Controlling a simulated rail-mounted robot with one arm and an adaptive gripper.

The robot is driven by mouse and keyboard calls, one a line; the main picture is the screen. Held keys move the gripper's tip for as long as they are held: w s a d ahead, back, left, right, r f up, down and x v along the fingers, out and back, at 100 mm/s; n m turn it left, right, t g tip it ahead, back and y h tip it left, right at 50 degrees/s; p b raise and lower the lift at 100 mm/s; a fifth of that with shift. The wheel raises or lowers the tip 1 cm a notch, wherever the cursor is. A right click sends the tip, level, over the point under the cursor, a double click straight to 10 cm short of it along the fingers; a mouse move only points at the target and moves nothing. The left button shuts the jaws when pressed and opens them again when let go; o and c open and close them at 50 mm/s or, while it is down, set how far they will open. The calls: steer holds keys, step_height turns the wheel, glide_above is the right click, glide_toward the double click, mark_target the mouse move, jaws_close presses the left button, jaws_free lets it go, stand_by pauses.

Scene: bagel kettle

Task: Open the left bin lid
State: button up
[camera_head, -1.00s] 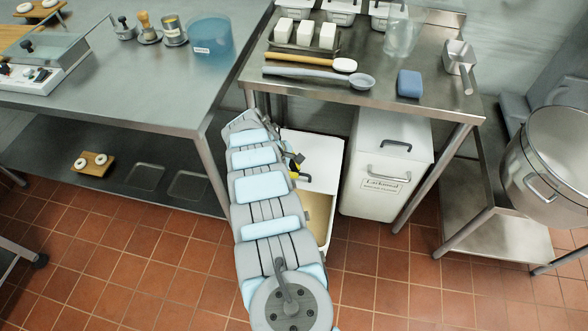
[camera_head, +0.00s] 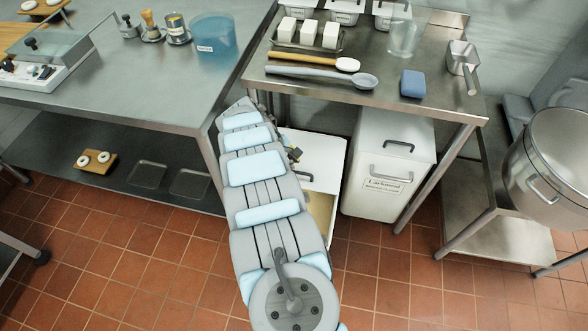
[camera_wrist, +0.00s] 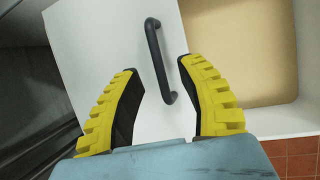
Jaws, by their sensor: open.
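The left bin is white and stands under the steel table. Its white lid (camera_head: 322,152) lies towards the back, and the tan interior (camera_head: 320,208) shows in front of it, so the bin is partly open. The lid's dark bar handle (camera_wrist: 158,60) lies between my gripper's fingers in the wrist view, with gaps on both sides. My gripper (camera_wrist: 158,66) is open, with yellow-backed black fingers above the lid. In the head view my arm hides most of the gripper and the bin's left side.
The right bin (camera_head: 383,195), white and labelled, stands close by with its lid shut. The steel table (camera_head: 350,88) overhangs both bins, with utensils and a blue sponge (camera_head: 412,84) on it. Table legs flank the bins. Red floor tiles in front are clear.

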steer(key=v, duration=0.8)
steer(key=shift+a+r, duration=0.2)
steer(key=shift+r, duration=0.05)
stand_by(0.4)
